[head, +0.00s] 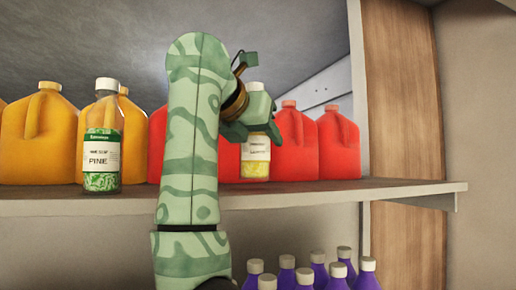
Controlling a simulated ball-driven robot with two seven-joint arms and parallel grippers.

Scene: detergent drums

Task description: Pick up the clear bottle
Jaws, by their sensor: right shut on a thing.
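A clear bottle (255,158) with a pale cap, a white label and yellow at its base is upright at the middle of the upper shelf. My right gripper (256,132) is shut on its upper part, and the fingers hide some of it. The bottle's base is close to the shelf surface; I cannot tell whether it touches. A second clear bottle (102,154) with a white cap and a green and white "PINE" label stands upright at the left. My left gripper is not in view.
Orange jugs (38,135) stand at the left of the shelf (330,193), and red jugs (338,145) stand behind and right of the held bottle. Purple bottles (305,279) with white caps stand below. A wooden panel (400,100) bounds the right side.

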